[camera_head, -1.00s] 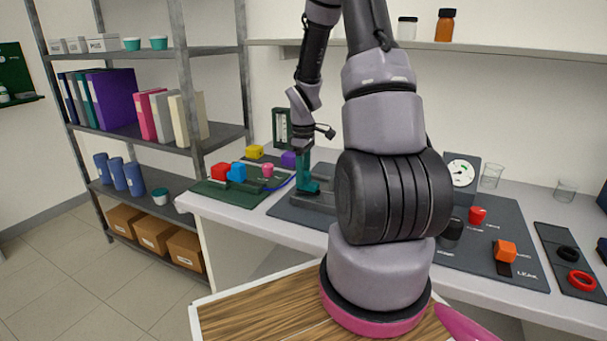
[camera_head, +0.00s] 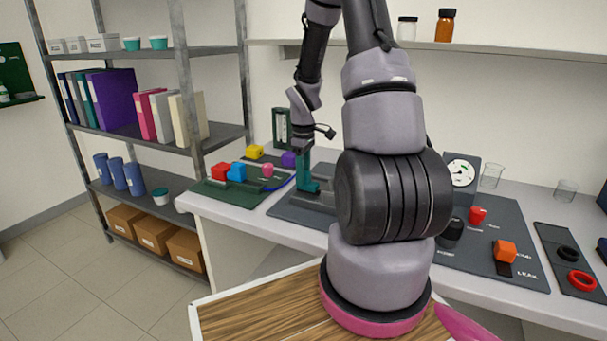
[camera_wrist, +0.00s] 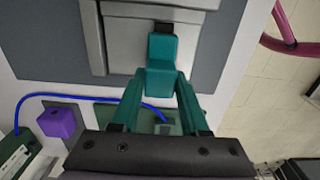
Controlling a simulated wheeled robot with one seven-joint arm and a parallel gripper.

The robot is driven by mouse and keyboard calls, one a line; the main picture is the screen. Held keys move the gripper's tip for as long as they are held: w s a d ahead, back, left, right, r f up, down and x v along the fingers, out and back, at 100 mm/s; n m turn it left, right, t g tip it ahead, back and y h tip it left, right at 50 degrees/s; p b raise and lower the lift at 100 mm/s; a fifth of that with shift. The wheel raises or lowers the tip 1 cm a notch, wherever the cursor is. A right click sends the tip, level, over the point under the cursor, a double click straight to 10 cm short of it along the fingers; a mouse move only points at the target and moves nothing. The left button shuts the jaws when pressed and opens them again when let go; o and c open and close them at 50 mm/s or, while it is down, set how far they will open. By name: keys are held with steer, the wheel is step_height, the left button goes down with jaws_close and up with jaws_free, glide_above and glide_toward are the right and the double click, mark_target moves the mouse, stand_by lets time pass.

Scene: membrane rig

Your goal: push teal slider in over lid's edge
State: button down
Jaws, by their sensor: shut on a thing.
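In the wrist view the teal slider (camera_wrist: 162,50) is an upright block in the middle, between the green-teal fingers of my gripper (camera_wrist: 160,84). The fingers are shut on its near end. A dark piece (camera_wrist: 166,29) shows at its far end, by the edge of the grey lid (camera_wrist: 118,38). I cannot tell how far the slider reaches over that edge. In the head view my gripper (camera_head: 306,170) points down at the rig's dark base (camera_head: 290,210); my arm hides much of the rig.
A green mat (camera_head: 213,194) with red, blue and pink pieces lies to the left. A blue tube (camera_wrist: 75,98) curves near a purple block (camera_wrist: 60,121). A panel with a gauge (camera_head: 462,172), a red knob (camera_head: 478,215) and an orange knob (camera_head: 505,250) stands right.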

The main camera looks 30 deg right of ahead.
mark_target(312, 184)
steer(key=shift+s+d, duration=0.9)
steer(key=shift+s, duration=0.2)
steer(key=shift+c, duration=2)
jaws_free()
step_height(312, 184, up, 11)
